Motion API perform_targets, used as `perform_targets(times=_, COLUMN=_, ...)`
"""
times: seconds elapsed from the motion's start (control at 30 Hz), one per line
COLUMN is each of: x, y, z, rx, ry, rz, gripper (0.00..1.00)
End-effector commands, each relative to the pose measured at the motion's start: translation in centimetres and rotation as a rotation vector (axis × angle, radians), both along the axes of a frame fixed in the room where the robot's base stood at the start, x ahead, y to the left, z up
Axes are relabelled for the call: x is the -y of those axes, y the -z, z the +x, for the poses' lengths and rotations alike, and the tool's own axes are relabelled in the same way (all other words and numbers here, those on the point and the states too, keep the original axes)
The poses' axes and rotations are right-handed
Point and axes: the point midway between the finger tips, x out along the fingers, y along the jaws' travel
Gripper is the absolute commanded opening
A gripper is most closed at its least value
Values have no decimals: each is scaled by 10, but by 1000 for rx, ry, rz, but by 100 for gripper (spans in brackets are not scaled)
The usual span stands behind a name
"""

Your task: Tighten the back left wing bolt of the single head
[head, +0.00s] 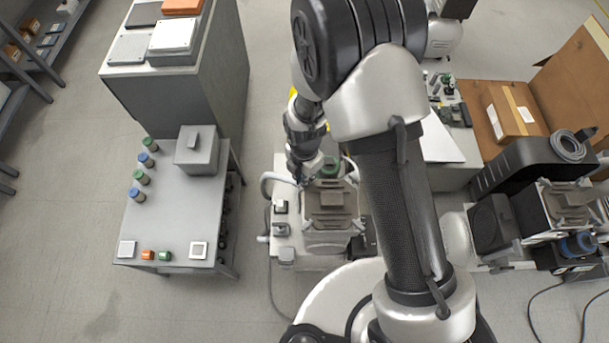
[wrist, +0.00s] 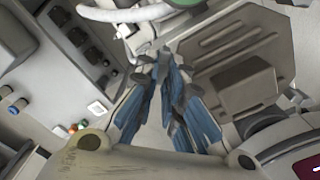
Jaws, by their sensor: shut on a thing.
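The single head (head: 330,222) is a grey-brown block with a raised square on top, on the compressor just below my arm in the head view. Its ribbed top (wrist: 235,50) fills the right of the wrist view. My gripper (head: 306,180) points down at the head's back left corner. In the wrist view its blue-padded fingers (wrist: 165,80) are shut on a small grey part at that corner, which appears to be the back left wing bolt (wrist: 164,57). The fingers hide most of the bolt, so its seating cannot be told.
A grey table (head: 170,220) at left bears several coloured jars and a grey box (head: 197,150). Another compressor (head: 570,205) stands at right. Floor between table and compressor is clear.

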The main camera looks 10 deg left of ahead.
Motion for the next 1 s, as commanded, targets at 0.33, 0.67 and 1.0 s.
perform_targets(times=0.33, x=-1, y=0, z=1, rx=0, ry=134, rz=0, gripper=0)
perform_targets(times=0.67, x=-3, y=0, z=2, rx=0, ry=426, rz=-1, gripper=0)
perform_targets(times=1.0, x=-4, y=0, z=5, rx=0, ry=750, rz=0, gripper=0)
